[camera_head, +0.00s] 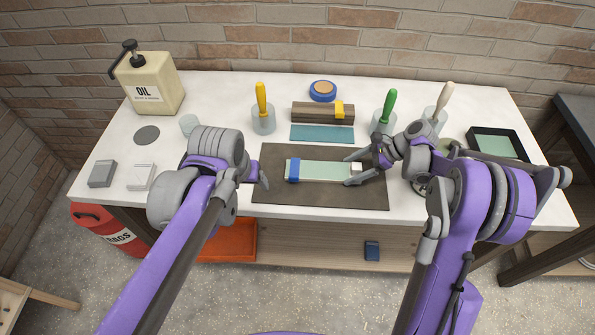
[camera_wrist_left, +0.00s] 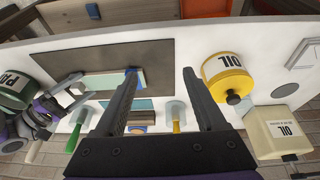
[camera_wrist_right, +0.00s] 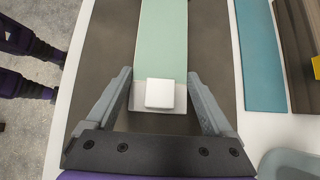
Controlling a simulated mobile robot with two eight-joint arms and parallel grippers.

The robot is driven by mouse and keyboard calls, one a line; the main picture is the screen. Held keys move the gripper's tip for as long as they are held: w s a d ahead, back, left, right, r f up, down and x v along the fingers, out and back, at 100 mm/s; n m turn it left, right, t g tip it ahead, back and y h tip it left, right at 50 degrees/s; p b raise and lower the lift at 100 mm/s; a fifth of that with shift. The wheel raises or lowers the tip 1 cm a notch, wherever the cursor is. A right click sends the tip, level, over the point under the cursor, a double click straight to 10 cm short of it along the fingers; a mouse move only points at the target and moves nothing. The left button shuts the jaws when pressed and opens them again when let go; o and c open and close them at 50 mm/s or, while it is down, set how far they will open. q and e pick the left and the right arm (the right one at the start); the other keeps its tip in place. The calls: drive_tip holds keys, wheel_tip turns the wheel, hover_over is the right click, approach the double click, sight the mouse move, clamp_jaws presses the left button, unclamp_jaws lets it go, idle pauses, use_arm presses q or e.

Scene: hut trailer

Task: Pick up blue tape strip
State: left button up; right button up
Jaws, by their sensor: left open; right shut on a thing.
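The blue tape strip (camera_head: 293,170) wraps across the left end of a long pale green bar (camera_head: 325,171), which lies on a dark mat (camera_head: 275,197). A small white block (camera_wrist_right: 160,93) sits at the bar's right end. My right gripper (camera_head: 350,171) is shut on the bar near that end, one finger on each side. My left gripper (camera_head: 260,178) is open and empty, to the left of the blue tape strip and apart from it. In the left wrist view the strip (camera_wrist_left: 141,77) shows partly behind one finger.
Cups with yellow-handled (camera_head: 263,117) and green-handled (camera_head: 384,120) tools stand either side.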

use_arm(q)
drive_tip(key=w+d+g, duration=0.2)
drive_tip(key=w+d, duration=0.2)
drive_tip(key=w, duration=0.2)
drive_tip(key=g, duration=0.2)
hover_over(294, 176)
wheel_tip(294, 176, down, 7)
wheel_tip(294, 176, down, 6)
drive_tip(key=shift+r, duration=0.1)
clamp_jaws()
